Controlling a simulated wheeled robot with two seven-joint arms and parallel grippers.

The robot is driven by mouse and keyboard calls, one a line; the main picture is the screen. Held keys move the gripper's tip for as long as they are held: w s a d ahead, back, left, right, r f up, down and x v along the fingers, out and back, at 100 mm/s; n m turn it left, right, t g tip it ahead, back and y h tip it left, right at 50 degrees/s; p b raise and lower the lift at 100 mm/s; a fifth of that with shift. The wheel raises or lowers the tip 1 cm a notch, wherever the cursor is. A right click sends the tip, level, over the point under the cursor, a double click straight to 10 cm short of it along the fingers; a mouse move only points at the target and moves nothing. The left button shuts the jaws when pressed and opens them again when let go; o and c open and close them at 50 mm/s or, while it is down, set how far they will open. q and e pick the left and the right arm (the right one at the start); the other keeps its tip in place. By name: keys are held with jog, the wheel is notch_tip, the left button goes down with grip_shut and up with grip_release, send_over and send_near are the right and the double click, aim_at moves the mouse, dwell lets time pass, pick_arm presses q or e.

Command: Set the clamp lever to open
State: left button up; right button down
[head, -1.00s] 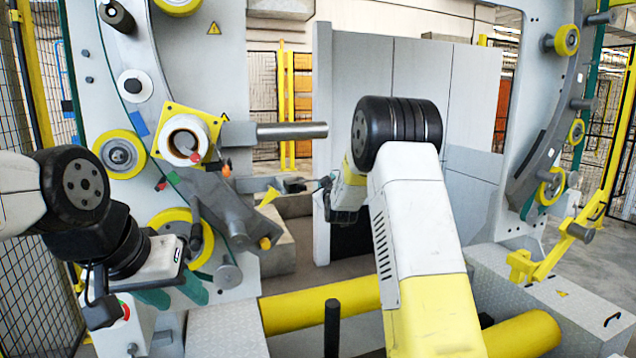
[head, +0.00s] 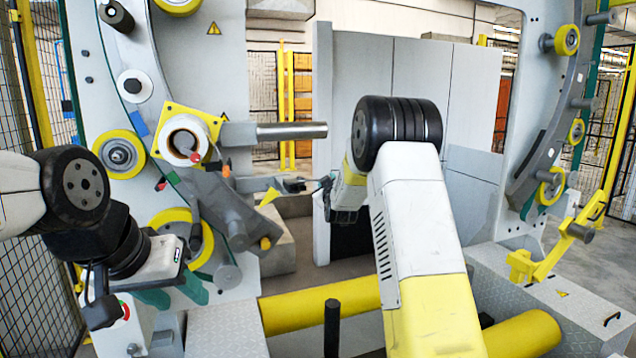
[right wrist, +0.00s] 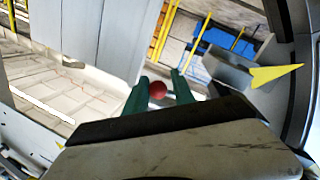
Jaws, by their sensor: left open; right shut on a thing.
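The clamp lever shows in the right wrist view as a red ball knob (right wrist: 157,90) between the two green fingers of my right gripper (right wrist: 160,92). My right gripper is shut on this knob. In the head view my right forearm covers much of that gripper, and the red knob cannot be made out there. A grey clamp part (head: 290,185) with a yellow pointer (head: 270,197) sits just left of my right gripper. The pointer also shows at the right of the wrist view (right wrist: 275,75). My left gripper (head: 174,294) is open and empty at the lower left, its green fingers apart.
A horizontal metal bar (head: 290,131) juts out above the clamp part. A grey slanted arm (head: 220,205) with yellow rollers stands to its left. Yellow cylinders (head: 325,303) lie low in front. Grey cabinet panels (head: 420,95) stand behind my right arm.

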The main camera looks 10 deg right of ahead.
jog(key=shift+a+r+m, duration=0.1)
jog(key=shift+a+m, duration=0.15)
jog(key=shift+m, duration=0.15)
dwell(0.5)
jog(key=s+a+f+m+g+y, duration=0.1)
jog(key=a+f+m+g+y, duration=0.1)
jog(key=a+f+m, duration=0.5)
jog(key=shift+a+m+g+y, duration=0.3)
jog(key=shift+m+y, duration=0.4)
jog(key=shift+m, duration=2.7)
jog(key=shift+s, duration=0.15)
jog(key=c, duration=1.3)
grip_release()
jog(key=shift+d, duration=0.1)
jog(key=shift+o, duration=1.2)
jog(key=shift+f, duration=0.25)
